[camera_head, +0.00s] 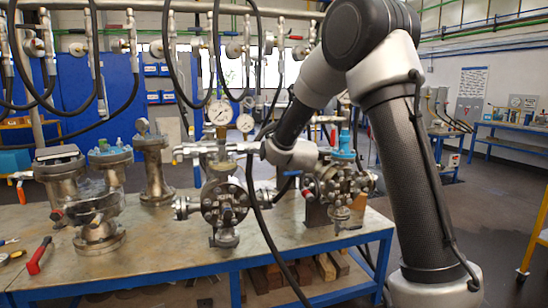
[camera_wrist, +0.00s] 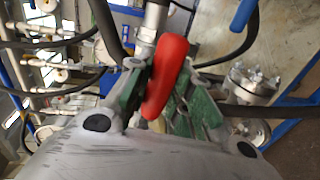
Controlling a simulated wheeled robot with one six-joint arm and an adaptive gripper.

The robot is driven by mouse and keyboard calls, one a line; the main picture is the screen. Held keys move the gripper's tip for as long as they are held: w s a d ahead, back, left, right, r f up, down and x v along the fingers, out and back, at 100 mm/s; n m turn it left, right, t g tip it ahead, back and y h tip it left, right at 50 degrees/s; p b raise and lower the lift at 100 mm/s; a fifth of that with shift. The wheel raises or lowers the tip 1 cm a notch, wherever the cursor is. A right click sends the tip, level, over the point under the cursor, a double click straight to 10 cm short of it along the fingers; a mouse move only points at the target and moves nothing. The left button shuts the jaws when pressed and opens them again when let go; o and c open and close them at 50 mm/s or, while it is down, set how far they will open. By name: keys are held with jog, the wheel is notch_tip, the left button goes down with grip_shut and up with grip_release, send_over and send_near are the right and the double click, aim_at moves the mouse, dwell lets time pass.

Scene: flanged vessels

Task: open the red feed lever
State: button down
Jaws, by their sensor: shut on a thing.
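The red feed lever (camera_wrist: 166,72) fills the middle of the wrist view as a smooth red handle, set close to a metal pipe fitting (camera_wrist: 151,24). My gripper (camera_wrist: 164,100) has its green-padded fingers on both sides of the lever and is shut on it. In the head view my wrist (camera_head: 290,153) is at the flanged vessels on the bench, between the left vessel (camera_head: 225,203) and the right vessel (camera_head: 341,187). There my fingers and the red lever cannot be made out.
A blue handle (camera_wrist: 243,14) and black hoses are close to my gripper. One hose (camera_head: 262,220) hangs in front of the bench (camera_head: 150,258). Pressure gauges (camera_head: 219,112) stand above the left vessel. A red-handled tool (camera_head: 38,257) lies at the bench's left.

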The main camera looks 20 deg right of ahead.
jog(key=shift+r+n, duration=0.3)
jog(key=shift+n, duration=0.1)
jog(key=c, duration=1.3)
grip_release()
jog(key=shift+o, duration=0.2)
jog(key=s+r, duration=0.2)
jog(key=s, duration=0.9)
jog(key=shift+s, duration=0.4)
jog(key=shift+r, duration=0.1)
